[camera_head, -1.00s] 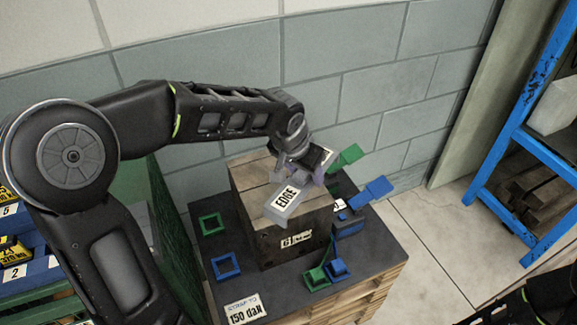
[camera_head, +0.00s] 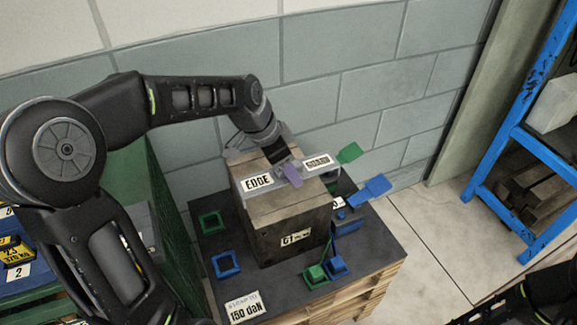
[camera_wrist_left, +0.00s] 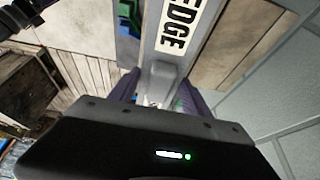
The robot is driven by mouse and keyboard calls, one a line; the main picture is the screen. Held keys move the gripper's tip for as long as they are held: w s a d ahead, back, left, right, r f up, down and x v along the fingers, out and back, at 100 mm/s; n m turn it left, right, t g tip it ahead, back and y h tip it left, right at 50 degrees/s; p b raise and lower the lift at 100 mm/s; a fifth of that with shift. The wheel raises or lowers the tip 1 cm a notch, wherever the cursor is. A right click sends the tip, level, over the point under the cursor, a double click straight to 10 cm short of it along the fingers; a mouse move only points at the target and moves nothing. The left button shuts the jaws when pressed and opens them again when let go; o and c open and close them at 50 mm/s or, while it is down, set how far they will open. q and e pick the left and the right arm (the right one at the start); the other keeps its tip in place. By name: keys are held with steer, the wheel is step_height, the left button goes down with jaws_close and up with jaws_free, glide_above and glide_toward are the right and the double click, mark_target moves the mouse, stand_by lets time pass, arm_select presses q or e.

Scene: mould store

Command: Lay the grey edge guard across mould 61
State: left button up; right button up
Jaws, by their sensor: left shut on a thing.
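The grey edge guard (camera_head: 257,182), marked EDGE and GUARD, lies crosswise over the top of mould 61 (camera_head: 274,238), a wooden block with a 61 label on its front. My left gripper (camera_head: 291,174) is shut on the guard near its middle, from above and behind. The guard looks close to level; I cannot tell whether it touches the wood. In the left wrist view the guard (camera_wrist_left: 160,42) sits between the purple fingers of my left gripper (camera_wrist_left: 157,95).
The mould stands on a dark-topped pallet (camera_head: 215,282) with a 150 daN card (camera_head: 246,308). Green strap parts (camera_head: 349,152) and blue strap parts (camera_head: 372,188) are around it. A grey block wall (camera_head: 300,65) is behind, a blue rack (camera_head: 535,145) at right.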

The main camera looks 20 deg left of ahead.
arm_select(q)
steer(key=shift+f, duration=0.15)
steer(key=shift+f+b, duration=2.05)
steer(key=shift+f, duration=0.75)
steer(key=shift+r, duration=0.1)
